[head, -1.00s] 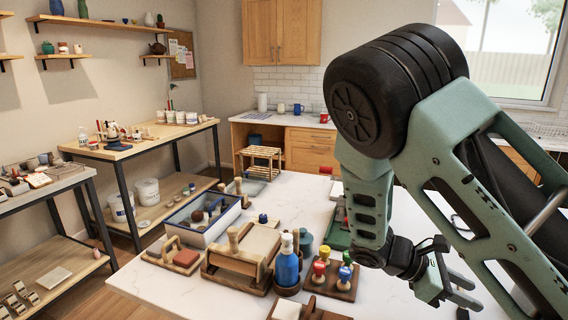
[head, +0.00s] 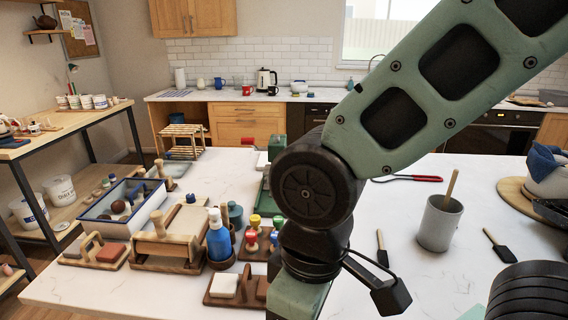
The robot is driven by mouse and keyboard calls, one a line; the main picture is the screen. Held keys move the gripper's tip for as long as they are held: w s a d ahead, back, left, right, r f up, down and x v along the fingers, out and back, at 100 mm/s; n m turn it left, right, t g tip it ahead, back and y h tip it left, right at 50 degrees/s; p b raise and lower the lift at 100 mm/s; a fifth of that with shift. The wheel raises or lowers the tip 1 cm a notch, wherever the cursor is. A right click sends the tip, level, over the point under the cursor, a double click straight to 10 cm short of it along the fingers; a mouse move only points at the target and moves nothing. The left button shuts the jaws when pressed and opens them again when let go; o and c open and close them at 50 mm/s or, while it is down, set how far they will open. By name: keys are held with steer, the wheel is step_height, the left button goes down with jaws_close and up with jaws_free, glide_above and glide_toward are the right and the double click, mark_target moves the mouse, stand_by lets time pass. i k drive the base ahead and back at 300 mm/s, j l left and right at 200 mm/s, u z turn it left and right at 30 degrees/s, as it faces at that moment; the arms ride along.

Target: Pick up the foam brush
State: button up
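Two small brushes with pale wooden handles and flat black heads, which look like foam brushes, lie on the white table in the head view. One brush (head: 382,256) lies just right of my arm, left of a grey cup. The other brush (head: 502,250) lies right of the cup. I cannot tell which one the task means. My arm hangs down in front of the table, its wrist left of the nearer brush. My gripper's fingers are below the picture's bottom edge and hidden.
The grey cup (head: 437,226) with a wooden stick stands between the brushes. A red-handled tool (head: 422,179) lies behind it. A round wooden board (head: 520,200) with bowls is at the right. A blue bottle (head: 219,238), stamps and wooden blocks crowd the left.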

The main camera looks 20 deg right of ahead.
mark_target(505, 253)
steer(key=i+j+z, duration=0.1)
steer(key=z, duration=0.35)
steer(key=i+j+z, duration=0.1)
steer(key=z, duration=0.35)
steer(key=j+z, duration=0.25)
steer(key=z, duration=0.2)
steer(key=l+z, duration=0.45)
steer(key=l, duration=0.2)
steer(key=k+l+u, duration=0.15)
steer(key=l, duration=0.2)
steer(key=k+l+u, duration=0.2)
steer(key=l, duration=0.15)
steer(key=k+l+u, duration=0.1)
steer(key=l+u, duration=0.2)
steer(key=k+l+u, duration=0.1)
steer(key=u, duration=0.15)
steer(key=i+l, duration=0.65)
steer(key=k+l+z, duration=0.05)
steer(key=l, duration=0.05)
